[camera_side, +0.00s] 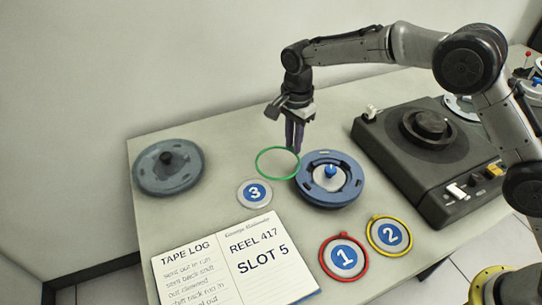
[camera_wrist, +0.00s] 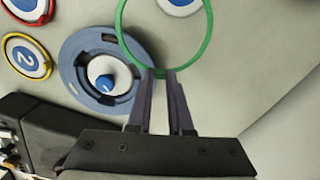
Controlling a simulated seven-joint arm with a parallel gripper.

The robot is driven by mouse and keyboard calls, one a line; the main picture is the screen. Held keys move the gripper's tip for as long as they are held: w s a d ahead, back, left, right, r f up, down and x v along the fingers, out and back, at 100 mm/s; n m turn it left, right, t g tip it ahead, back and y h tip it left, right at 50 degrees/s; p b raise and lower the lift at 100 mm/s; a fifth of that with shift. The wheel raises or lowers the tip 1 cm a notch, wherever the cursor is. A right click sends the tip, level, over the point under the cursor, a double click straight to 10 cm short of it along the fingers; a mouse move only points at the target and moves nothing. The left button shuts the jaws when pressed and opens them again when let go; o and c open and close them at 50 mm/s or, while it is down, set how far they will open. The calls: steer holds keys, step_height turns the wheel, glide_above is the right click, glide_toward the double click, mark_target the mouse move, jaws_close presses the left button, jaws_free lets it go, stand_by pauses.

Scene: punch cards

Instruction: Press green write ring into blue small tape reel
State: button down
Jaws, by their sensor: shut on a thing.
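My gripper (camera_wrist: 160,76) is shut on the rim of the green write ring (camera_wrist: 206,42), which hangs out in front of the fingertips. In the side view the green ring (camera_side: 260,170) shows just left of the blue small tape reel (camera_side: 313,197), and my gripper (camera_side: 296,150) holds its right rim. The ring seems to be above the table, though its exact height is hard to tell. The blue reel lies flat with a white hub and blue knob; it also shows in the wrist view (camera_wrist: 72,75), left of my fingers.
A grey-blue reel (camera_side: 145,178) lies at the far left. A disc marked 3 (camera_side: 246,198), a red ring around disc 1 (camera_side: 325,262) and a yellow ring around disc 2 (camera_side: 374,238) lie in front. An open log book (camera_side: 215,275) lies nearby. A dark tape machine (camera_side: 375,148) stands right.

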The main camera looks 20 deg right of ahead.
steer(key=s+d+r+m, duration=0.45)
steer(key=s+d, duration=0.25)
steer(key=d, duration=0.6)
steer(key=shift+n, duration=0.25)
steer(key=shift+a+f, duration=0.2)
steer(key=shift+f, duration=2.15)
steer(key=shift+f, duration=2.25)
steer(key=c, duration=0.8)
jaws_free()
steer(key=shift+o, duration=0.2)
steer(key=shift+c, duration=1)
